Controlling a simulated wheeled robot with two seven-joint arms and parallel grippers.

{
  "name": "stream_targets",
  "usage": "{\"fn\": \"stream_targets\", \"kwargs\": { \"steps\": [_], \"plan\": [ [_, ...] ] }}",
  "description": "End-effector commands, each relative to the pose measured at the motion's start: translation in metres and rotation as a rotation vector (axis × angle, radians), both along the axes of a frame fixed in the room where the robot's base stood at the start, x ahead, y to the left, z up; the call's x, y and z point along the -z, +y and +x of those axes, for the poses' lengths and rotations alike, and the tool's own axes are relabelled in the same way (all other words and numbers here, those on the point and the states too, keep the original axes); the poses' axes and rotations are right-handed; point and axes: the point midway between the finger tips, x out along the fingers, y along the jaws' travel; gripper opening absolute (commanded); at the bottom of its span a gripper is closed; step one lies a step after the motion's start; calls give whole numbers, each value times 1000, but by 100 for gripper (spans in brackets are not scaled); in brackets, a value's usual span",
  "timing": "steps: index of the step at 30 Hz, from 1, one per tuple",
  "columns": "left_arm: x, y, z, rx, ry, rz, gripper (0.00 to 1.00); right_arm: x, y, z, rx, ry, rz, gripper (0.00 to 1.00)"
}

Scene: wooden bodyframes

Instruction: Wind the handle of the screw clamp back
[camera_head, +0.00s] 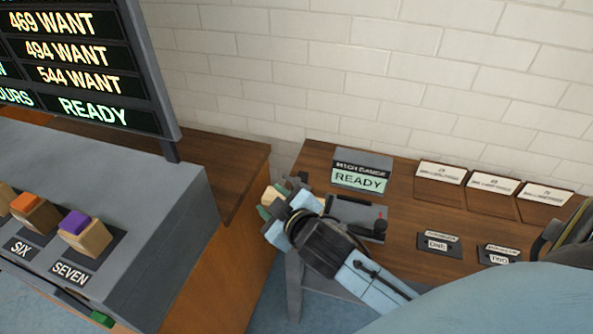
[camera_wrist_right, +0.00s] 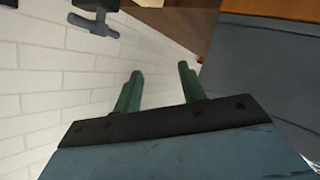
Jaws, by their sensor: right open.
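My right gripper (camera_head: 274,198) is at the left end of the brown bench, partly hidden by its own wrist in the head view. In the right wrist view its two green fingers (camera_wrist_right: 160,88) stand apart with nothing between them. A dark grey bar on a short stem (camera_wrist_right: 95,22), which looks like the screw clamp's handle, is at the upper left there, apart from the fingers. In the head view small dark parts (camera_head: 303,178) show by the bench's left end behind the gripper; I cannot tell the clamp's outline. My left gripper is not in view.
A READY gauge display (camera_head: 362,172) and a grey device with a black knob (camera_head: 379,229) stand on the bench (camera_head: 400,195). Label plates ONE (camera_head: 438,244) and TWO (camera_head: 498,256) lie to the right. A grey console (camera_head: 165,205) with wooden blocks is at left.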

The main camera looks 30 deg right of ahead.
Motion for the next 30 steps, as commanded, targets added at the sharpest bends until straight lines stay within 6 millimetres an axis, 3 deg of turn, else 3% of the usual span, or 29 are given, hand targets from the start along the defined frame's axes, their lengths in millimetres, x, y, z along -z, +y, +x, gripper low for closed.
{"fn": "stream_targets", "kwargs": {
  "steps": [3,6,10,12,14,18,20,23,27,30],
  "plan": [
    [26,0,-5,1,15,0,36,-54,22,34,-120,-241,-87,41],
    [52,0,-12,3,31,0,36,-109,54,54,-271,-488,-193,41],
    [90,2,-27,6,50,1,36,-172,108,56,-551,-818,-377,41],
    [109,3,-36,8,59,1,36,-190,137,47,-726,-967,-490,41],
    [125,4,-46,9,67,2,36,-196,158,37,-885,-1069,-599,41],
    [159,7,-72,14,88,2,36,-178,182,16,-1292,-1204,-875,41],
    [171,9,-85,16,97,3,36,-162,179,12,-1475,-1206,-1005,41],
    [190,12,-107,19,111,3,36,-130,154,14,-1780,-1121,-1223,41],
    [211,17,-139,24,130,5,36,-99,79,31,-2160,-807,-1493,41],
    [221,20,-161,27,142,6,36,-95,17,45,-2342,-508,-1621,41]
  ]
}}
